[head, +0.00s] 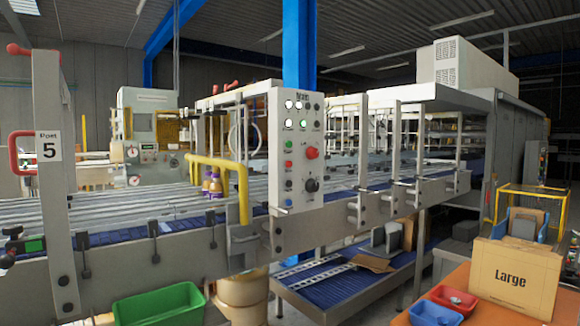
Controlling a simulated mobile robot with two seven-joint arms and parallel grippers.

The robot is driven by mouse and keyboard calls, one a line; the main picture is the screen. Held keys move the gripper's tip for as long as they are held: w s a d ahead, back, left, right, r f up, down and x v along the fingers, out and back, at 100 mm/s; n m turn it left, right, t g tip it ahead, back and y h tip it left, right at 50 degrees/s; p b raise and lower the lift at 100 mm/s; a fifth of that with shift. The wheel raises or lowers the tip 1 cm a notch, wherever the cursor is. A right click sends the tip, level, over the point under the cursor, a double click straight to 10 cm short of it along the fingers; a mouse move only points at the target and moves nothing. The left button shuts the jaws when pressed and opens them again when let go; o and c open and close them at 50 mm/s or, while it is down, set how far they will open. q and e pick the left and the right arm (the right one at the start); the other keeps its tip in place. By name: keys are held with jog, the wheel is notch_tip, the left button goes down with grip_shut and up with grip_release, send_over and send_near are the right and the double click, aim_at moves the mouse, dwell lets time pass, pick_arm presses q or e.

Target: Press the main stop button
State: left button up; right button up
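A grey control panel (296,194) stands upright at the middle of the head view, in front of the conveyor. The small lettering at its top looks like "Main". A large red round button (312,153) sticks out on its right side. A black knob (312,185) sits below the large red button. Several small lamps (289,104) are at the top, some lit. The other labels are too small to read. Neither gripper is in view.
A yellow rail (243,192) stands left of the panel, by purple-and-gold bottles (213,184) on the conveyor. A "Post 5" column (55,200) is at left. A green bin (158,304) is below; a "Large" carton (514,276) stands on an orange surface at lower right.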

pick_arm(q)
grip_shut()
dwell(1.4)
